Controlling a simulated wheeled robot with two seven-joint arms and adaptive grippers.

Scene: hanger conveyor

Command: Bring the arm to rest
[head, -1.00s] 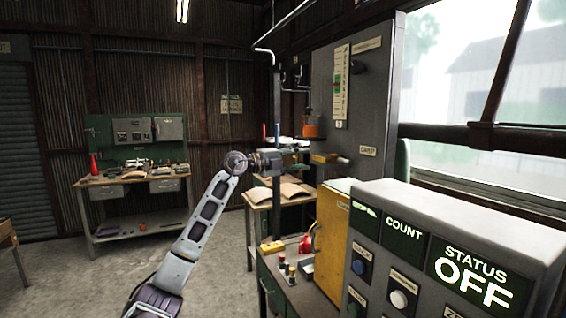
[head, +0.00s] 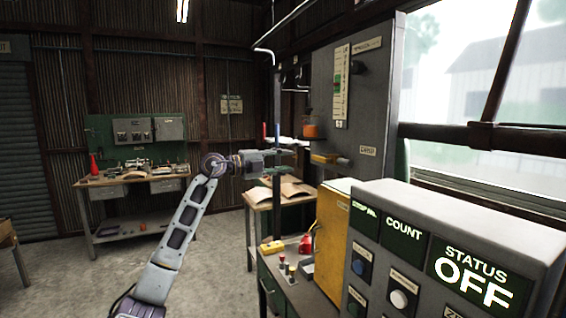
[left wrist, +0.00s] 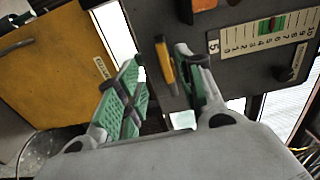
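My left gripper (head: 290,162) is at the end of my raised arm, near the middle of the head view. It points right, toward the grey panel. In the left wrist view its two green-padded fingers (left wrist: 158,80) stand apart with nothing held between them. My right gripper is not in view.
A grey control box (head: 455,225) reading STATUS OFF stands at the front right, beside a yellow cabinet (head: 334,240). A tall grey panel (head: 365,105) with a scale and a yellow handle (head: 331,159) is behind. A workbench (head: 135,180) stands at the back left; open floor lies before it.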

